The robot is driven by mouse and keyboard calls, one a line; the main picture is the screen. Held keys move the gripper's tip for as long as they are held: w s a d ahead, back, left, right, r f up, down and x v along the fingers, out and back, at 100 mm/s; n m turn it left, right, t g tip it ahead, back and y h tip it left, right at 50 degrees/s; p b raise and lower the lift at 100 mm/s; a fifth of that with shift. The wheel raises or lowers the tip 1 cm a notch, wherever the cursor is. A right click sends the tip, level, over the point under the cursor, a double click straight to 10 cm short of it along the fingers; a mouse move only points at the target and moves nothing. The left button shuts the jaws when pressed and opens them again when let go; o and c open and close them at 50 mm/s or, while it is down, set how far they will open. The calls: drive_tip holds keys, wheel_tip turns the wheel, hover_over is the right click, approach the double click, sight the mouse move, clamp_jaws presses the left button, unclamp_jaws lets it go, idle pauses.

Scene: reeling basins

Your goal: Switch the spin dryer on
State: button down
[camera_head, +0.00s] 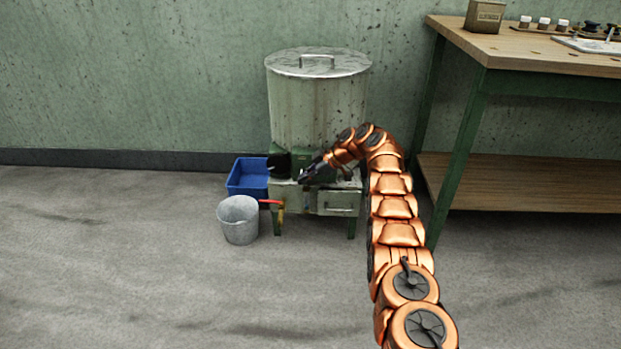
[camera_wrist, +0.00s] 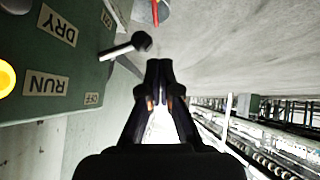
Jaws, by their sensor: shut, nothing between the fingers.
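The spin dryer (camera_head: 318,105) is a tall, stained drum with a grey lid and top handle, standing against the wall on a green base. The wrist view shows its green panel (camera_wrist: 75,75) close by, with upside-down labels DRY, RUN and OFF and a round yellow lamp (camera_wrist: 5,78). A metal switch lever (camera_wrist: 122,48) with a black knob sticks out from the panel edge; I cannot tell its set position. My gripper (camera_wrist: 159,65) is shut and empty, its tips just beside the knob with a small gap. In the head view my gripper (camera_head: 302,179) is in front of the base.
A grey bucket (camera_head: 239,222) stands under a red-handled tap (camera_head: 271,202), with a blue bin (camera_head: 247,178) behind it. A wooden workbench (camera_head: 540,55) with a low shelf stands to the right. The floor in front is clear.

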drive_tip(key=shift+r, duration=0.15)
drive_tip(key=shift+r, duration=0.65)
drive_tip(key=shift+s+b, duration=0.1)
drive_tip(key=shift+b, duration=0.25)
drive_tip(key=s+d+r+b, duration=0.1)
drive_tip(key=s+d+r, duration=0.5)
drive_tip(key=s, duration=0.4)
idle(0.9)
